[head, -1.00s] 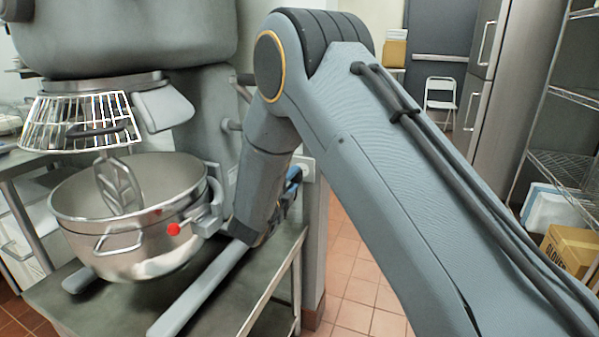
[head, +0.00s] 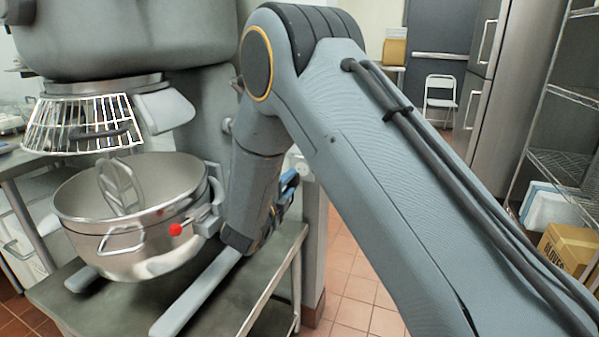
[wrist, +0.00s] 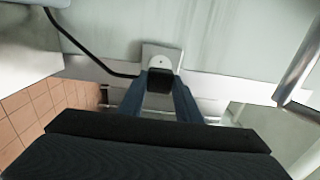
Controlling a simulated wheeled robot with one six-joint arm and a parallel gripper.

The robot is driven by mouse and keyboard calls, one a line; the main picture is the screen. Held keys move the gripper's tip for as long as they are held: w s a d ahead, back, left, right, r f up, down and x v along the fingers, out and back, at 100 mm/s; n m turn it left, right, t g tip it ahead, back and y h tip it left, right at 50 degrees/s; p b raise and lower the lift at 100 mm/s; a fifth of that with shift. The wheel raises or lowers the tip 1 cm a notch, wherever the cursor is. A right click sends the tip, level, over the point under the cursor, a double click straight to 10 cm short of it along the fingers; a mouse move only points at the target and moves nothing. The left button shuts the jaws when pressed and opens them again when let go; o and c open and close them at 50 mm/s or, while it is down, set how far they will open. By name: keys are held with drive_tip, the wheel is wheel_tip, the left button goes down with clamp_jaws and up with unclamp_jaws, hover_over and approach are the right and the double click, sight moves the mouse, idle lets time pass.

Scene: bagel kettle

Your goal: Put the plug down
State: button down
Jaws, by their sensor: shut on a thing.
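My gripper (wrist: 160,92) has blue fingers, shut on a black plug (wrist: 160,80) in the wrist view. A black cord (wrist: 88,57) runs from the plug up to the upper left. Just beyond the plug is a pale outlet box (wrist: 161,56); the plug overlaps its lower part, and I cannot tell whether they touch. In the head view my gripper (head: 287,188) is partly hidden behind my arm, beside the outlet box (head: 304,166) at the mixer table's far edge. The plug is hidden there.
A large mixer with a steel bowl (head: 130,215) stands on a metal table (head: 110,310) at left. A wire shelf (head: 560,165) with boxes stands at right. Tiled floor (head: 350,290) lies open between them.

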drive_tip(key=shift+d, duration=0.1)
drive_tip(key=d+y, duration=0.1)
drive_tip(key=d, duration=0.9)
drive_tip(key=s+d+f+n+t+y, duration=0.1)
drive_tip(key=s+d+f+n+y, duration=0.2)
drive_tip(key=d, duration=0.5)
drive_tip(key=s+d+f+n+y, duration=0.1)
drive_tip(key=s+d+y, duration=0.1)
drive_tip(key=s+d, duration=0.45)
wheel_tip(320, 180, up, 12)
drive_tip(key=p, duration=1.2)
drive_tip(key=s+f, duration=0.3)
drive_tip(key=f, duration=0.4)
drive_tip(key=s+f, duration=0.4)
drive_tip(key=f, duration=0.4)
drive_tip(key=shift+s+d+f, duration=0.15)
drive_tip(key=shift+d+f, duration=0.1)
